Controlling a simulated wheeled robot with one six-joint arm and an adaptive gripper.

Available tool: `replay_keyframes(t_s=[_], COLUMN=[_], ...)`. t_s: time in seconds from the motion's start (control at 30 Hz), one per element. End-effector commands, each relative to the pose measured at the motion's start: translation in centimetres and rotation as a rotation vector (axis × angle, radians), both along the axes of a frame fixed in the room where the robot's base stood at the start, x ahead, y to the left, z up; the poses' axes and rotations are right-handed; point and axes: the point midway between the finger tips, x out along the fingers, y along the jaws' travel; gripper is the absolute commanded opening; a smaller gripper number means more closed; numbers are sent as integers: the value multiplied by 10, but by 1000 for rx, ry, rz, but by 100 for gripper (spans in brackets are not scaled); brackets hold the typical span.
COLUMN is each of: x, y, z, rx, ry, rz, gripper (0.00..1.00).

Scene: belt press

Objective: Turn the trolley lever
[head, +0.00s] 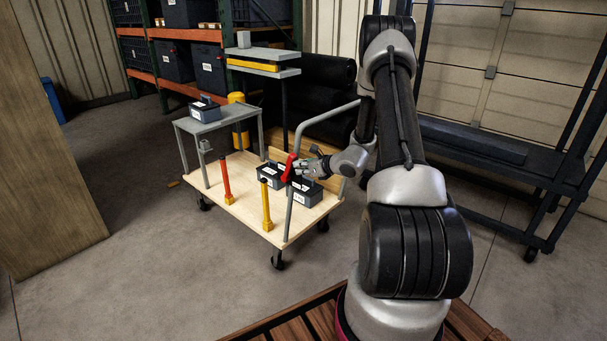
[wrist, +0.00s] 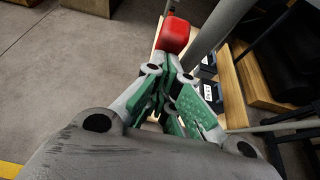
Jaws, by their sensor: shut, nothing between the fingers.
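The trolley (head: 238,168) has a pale wooden deck on black castors, with a grey tube handle (head: 296,135) at its right. A red lever (head: 289,167) sits at the handle's upright. In the wrist view its red end (wrist: 173,35) shows just beyond my fingertips, beside the grey tube (wrist: 220,22). My gripper (head: 299,167) comes in from the right with its fingers at the red lever. In the wrist view its green-padded fingers (wrist: 172,72) are closed together with nothing between them. I cannot tell whether the fingertips touch the lever. The lever's pivot is hidden.
Dark bins (head: 305,192) stand on the deck near my gripper. An orange post (head: 226,183) and a yellow post (head: 266,207) rise from the deck. Open floor lies left of the trolley.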

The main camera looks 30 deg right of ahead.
Motion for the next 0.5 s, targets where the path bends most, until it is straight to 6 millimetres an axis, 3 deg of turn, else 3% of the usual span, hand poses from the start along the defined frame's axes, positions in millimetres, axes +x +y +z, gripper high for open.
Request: replay_keyframes(t_s=[0.2, 0.5], x=[16, 31], y=[6, 11], z=[15, 24], rx=[-55, -50], ry=[141, 137], rz=[2, 1], gripper=[0, 0])
